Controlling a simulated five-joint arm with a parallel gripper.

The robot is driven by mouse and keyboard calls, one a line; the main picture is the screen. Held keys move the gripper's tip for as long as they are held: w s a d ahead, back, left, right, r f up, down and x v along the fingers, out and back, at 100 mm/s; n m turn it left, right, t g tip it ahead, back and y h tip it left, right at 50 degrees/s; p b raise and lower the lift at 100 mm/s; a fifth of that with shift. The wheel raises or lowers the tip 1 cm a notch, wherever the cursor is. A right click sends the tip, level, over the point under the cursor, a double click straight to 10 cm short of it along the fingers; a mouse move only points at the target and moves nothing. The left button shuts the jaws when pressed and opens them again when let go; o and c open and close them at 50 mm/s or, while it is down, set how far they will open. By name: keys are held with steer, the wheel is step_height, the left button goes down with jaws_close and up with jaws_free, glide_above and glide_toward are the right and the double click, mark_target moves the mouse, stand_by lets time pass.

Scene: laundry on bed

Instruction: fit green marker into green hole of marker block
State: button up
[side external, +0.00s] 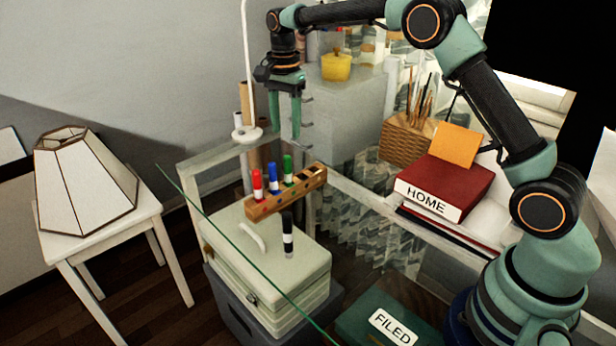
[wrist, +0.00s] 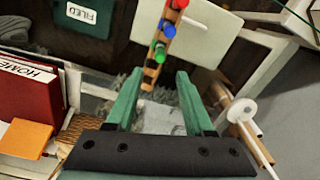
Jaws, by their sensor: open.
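The wooden marker block (side external: 307,186) lies on the glass tabletop. A red marker (side external: 257,185), a blue marker (side external: 272,178) and the green marker (side external: 288,167) stand upright in it. The green one is nearest the empty dark holes at the block's right end. I cannot tell the colour of the hole under it. My gripper (side external: 286,132) is open and empty, above the block with its fingers pointing down. In the wrist view, the green marker (wrist: 160,52) shows just beyond the open fingertips (wrist: 160,72), and the block (wrist: 149,77) reaches between them.
A black marker (side external: 287,234) with a white band stands in front of the block. A red HOME box (side external: 447,182), an orange card (side external: 455,146) and a wicker brush holder (side external: 404,142) are to the right. A green FILED box (side external: 375,318) shows at the front.

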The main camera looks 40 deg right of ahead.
steer(key=s+r+n+t, duration=0.3)
steer(key=s+r+n, duration=0.4)
steer(key=s+r, duration=0.35)
steer(key=s+f+n+t, duration=0.2)
steer(key=s+f+n, duration=0.2)
steer(key=s+n, duration=0.4)
steer(key=s, duration=0.6)
steer(key=shift+s+a+t, duration=0.2)
steer(key=shift+s+t, duration=0.1)
steer(key=shift+s, duration=0.05)
